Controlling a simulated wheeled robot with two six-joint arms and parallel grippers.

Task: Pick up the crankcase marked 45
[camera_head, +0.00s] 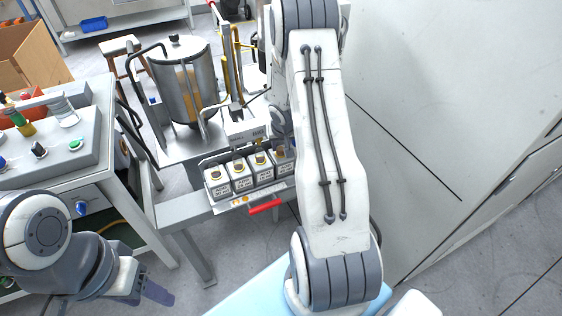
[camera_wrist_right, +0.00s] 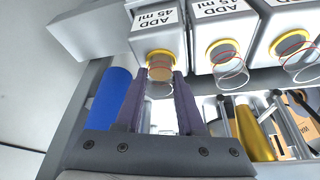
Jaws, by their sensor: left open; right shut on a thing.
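A row of white crankcases with yellow-ringed necks stands in a metal rack (camera_head: 184,212); one is the left-end crankcase (camera_head: 217,188). In the right wrist view the crankcase in front of my right gripper (camera_wrist_right: 158,75) reads "ADD 45 ml" (camera_wrist_right: 158,34). The purple fingers are shut on its clear neck, just past the yellow ring. In the head view my right gripper is hidden by my arm, near the row's right end. My left gripper (camera_head: 150,292) is open and empty at the lower left, away from the crankcases.
A red handle (camera_head: 264,206) sticks out at the rack's front. A steel tank (camera_head: 184,82) stands behind the row. A control box (camera_head: 52,140) is on the left bench. A tall white panel (camera_head: 430,90) closes off the right. A blue cylinder (camera_wrist_right: 108,98) is beside my right gripper.

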